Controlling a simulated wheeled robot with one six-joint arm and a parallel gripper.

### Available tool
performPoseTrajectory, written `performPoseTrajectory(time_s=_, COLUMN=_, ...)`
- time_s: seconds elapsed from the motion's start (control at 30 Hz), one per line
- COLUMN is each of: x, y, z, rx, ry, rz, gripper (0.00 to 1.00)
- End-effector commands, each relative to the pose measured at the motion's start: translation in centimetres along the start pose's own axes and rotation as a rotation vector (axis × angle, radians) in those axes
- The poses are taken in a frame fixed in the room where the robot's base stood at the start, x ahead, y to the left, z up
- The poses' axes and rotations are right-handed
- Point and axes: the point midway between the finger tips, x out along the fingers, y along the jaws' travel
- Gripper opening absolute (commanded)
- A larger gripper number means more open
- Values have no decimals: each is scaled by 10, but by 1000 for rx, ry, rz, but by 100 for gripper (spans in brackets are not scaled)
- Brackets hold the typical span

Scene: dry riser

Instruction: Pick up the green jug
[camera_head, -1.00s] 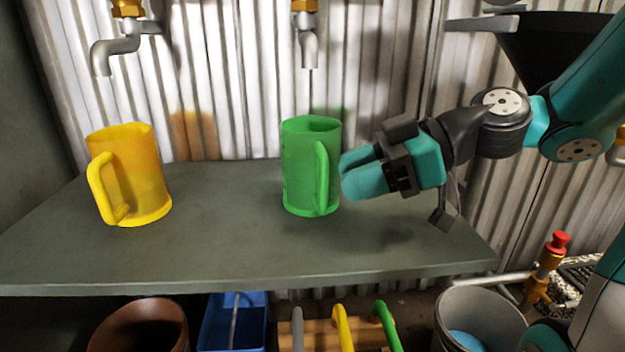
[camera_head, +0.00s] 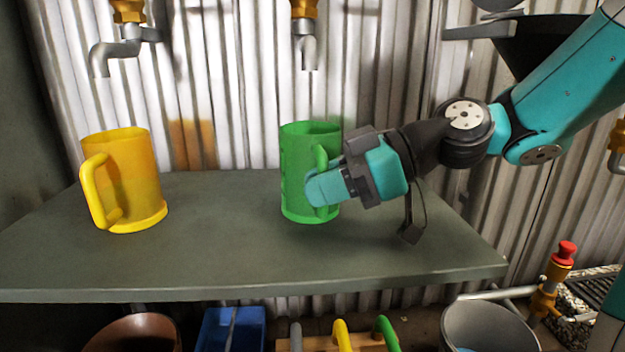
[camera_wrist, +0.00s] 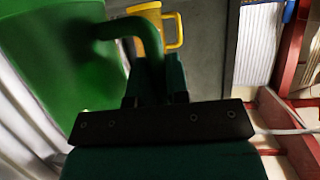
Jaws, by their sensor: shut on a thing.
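The green jug (camera_head: 299,165) stands upright on the grey-green shelf (camera_head: 220,250), its handle facing my gripper on the right. My gripper (camera_head: 322,186) is shut on the jug's handle, and its fingers hide part of that handle. In the wrist view the green jug (camera_wrist: 50,60) fills the upper left, and its handle (camera_wrist: 118,28) runs down between my gripper's fingers (camera_wrist: 155,85). The jug's base appears to rest on the shelf.
A yellow jug (camera_head: 135,180) stands at the shelf's left, well apart. Two taps (camera_head: 103,55) (camera_head: 308,50) hang above on the corrugated wall. A grey bucket (camera_head: 490,325), a brown pot (camera_head: 130,335) and a blue crate (camera_head: 230,330) are below. The shelf between the jugs is clear.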

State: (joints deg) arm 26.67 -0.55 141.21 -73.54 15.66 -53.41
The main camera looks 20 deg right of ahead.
Motion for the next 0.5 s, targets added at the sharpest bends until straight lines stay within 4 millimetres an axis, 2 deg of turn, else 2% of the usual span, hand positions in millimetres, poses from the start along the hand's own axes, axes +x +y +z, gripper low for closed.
performPoseTrajectory(time_s=0.27, x=-2, y=0, z=-4, rx=-1, ry=1, rz=1, gripper=0)
performPoseTrajectory(time_s=0.5, x=-10, y=0, z=-25, rx=-3, ry=1, rz=1, gripper=0)
